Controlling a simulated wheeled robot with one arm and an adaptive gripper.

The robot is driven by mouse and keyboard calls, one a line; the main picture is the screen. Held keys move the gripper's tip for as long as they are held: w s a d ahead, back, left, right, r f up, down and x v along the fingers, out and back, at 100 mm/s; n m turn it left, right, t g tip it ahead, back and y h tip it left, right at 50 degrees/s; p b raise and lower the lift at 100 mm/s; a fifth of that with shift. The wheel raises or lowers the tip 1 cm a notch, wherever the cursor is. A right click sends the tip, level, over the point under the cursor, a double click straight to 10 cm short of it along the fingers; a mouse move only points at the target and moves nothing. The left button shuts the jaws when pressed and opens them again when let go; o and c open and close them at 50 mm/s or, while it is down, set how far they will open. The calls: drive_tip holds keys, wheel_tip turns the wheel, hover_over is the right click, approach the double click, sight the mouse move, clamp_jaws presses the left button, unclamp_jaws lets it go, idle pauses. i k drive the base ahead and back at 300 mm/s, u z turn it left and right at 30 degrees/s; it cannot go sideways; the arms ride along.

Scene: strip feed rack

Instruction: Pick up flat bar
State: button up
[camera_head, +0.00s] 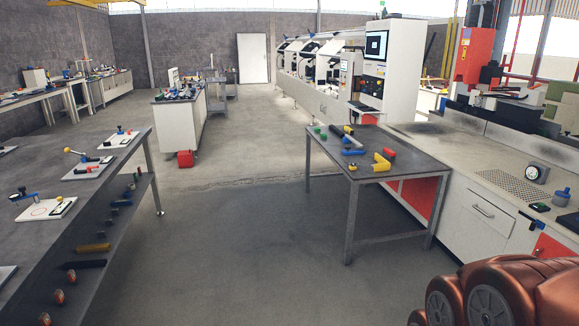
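I cannot tell for sure which piece is the flat bar. On the small grey table (341,167) in the middle right lie several bar-like pieces: a dark bar (354,139), a blue piece (352,152) and an angled yellow piece (383,160). On the lower shelf of the left bench lie a yellow bar (93,248) and a black bar (84,264). My gripper is not in view. Copper-coloured rounded parts with grey discs, likely my arm, fill the bottom right corner.
The left bench (45,215) carries several white boards with small tools. A grey-topped counter (455,163) runs along the right. The floor (240,235) between left bench and small table is clear.

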sight(356, 142)
drive_tip(key=u, duration=0.3)
drive_tip(key=i, duration=1.75)
drive_tip(key=z, duration=0.45)
drive_tip(key=i, duration=2.55)
drive_tip(key=u, duration=0.25)
drive_tip(key=i, duration=1.65)
drive_tip(key=z, duration=0.3)
